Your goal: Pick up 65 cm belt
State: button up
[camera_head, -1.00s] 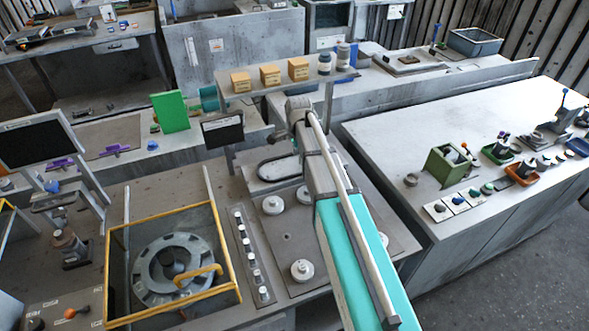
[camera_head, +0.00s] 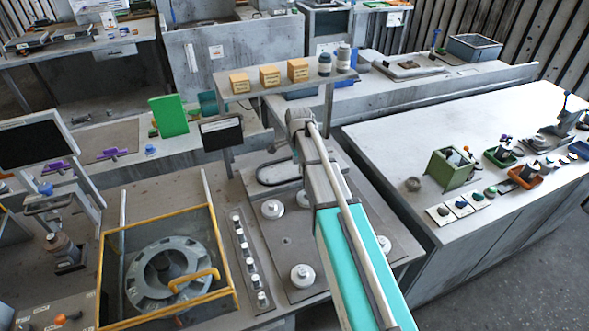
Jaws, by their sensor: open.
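A dark belt-like loop (camera_head: 260,178) lies on a pale plate at the back of the middle bench, left of my arm. Its right end is partly hidden by the arm, and I cannot read a length on it. My teal and grey arm reaches from the bottom edge over the bench. Its wrist end is just right of and above the loop in the picture. The gripper fingers are hidden behind the arm, so I cannot see whether they touch anything.
A shelf (camera_head: 290,84) with yellow boxes and two jars stands behind the wrist. A dark sign (camera_head: 221,132) hangs left of it. A yellow-framed guard (camera_head: 103,270) surrounds a round housing (camera_head: 165,275) at front left. White knobs (camera_head: 302,275) stand on the bench plate.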

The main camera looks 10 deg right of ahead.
aim_at(299, 177)
jog(key=shift+d+f+b, duration=0.15)
jog(key=shift+f+b, duration=2.2)
jog(key=shift+f, duration=0.15)
grip_shut()
